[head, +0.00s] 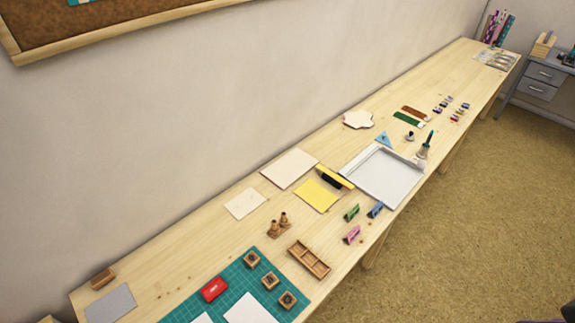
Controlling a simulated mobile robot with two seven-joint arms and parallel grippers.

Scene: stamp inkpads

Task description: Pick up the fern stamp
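Three square wooden stamp blocks with dark marks on top sit at the right of the green cutting mat (237,274): an upper block (252,259), a middle block (270,281) and a lower block (287,300). The marks are too small to tell which, if any, is the fern. A wooden stand with two upright knobbed pieces (279,225) is above the mat. A red inkpad-like box (214,289) lies on the mat. Neither of my grippers is in view.
An empty divided wooden tray (309,259) lies right of the mat.

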